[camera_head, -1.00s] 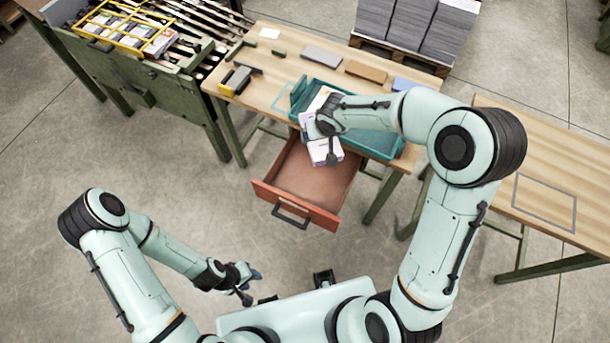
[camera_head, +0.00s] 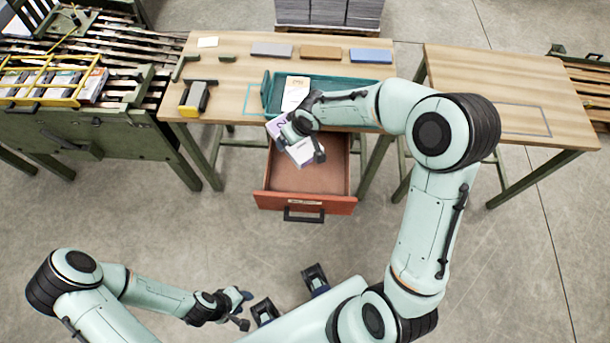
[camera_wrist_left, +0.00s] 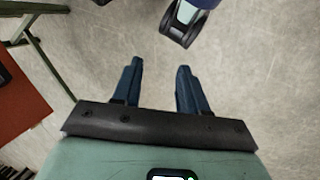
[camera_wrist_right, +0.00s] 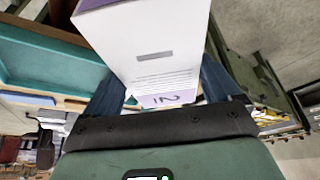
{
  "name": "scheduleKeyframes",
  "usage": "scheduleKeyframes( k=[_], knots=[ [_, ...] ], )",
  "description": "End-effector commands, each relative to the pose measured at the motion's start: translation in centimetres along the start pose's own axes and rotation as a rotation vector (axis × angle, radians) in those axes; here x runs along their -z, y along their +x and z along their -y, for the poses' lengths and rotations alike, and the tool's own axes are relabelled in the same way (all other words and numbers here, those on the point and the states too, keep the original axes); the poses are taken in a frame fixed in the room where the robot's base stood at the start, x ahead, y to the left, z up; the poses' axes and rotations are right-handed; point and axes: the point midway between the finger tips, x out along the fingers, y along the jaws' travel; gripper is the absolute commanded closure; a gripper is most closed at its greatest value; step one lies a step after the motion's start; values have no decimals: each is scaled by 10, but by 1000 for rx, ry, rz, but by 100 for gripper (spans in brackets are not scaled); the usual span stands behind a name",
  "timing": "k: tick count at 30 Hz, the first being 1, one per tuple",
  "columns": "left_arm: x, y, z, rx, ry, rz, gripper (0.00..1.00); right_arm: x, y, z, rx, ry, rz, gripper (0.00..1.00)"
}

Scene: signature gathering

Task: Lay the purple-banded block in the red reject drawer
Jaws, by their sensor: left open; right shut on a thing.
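The purple-banded block (camera_head: 304,151) is white with a purple band and a dark mark. My right gripper (camera_head: 301,126) is shut on it and holds it tilted above the back left of the red drawer. In the right wrist view the block (camera_wrist_right: 150,50) sits between the blue fingers, and part of it is cut off by the frame. The red reject drawer (camera_head: 304,201) is pulled out under the table, and its visible floor is bare. My left gripper (camera_head: 243,308) is open and empty, low over the floor; its parted fingers (camera_wrist_left: 156,85) show in the left wrist view.
A teal tray (camera_head: 352,83) with papers stands on the wooden table (camera_head: 232,60) just behind the drawer. Grey, brown and blue (camera_head: 371,56) blocks lie along the back. A yellow-and-black tool (camera_head: 195,97) is at left. A second table (camera_head: 480,75) stands right.

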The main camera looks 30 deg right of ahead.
Motion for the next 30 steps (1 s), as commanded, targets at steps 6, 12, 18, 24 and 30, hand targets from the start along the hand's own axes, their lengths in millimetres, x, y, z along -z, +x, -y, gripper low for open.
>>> scheduleKeyframes(
  k=[6,12,18,24,30],
  knots=[
    [2,54,22,2,-6,-25,57,-35,32,-33,78,-184,-1,50],
    [16,95,34,1,-8,-63,57,-50,46,-54,177,-424,-3,50],
    [31,132,45,0,-10,-95,57,-55,56,-67,283,-676,-4,50],
    [39,143,48,-1,-11,-113,57,-57,59,-70,330,-787,-1,50],
    [57,152,52,2,-15,-160,57,-74,99,-70,336,-793,2,50]
  ],
)
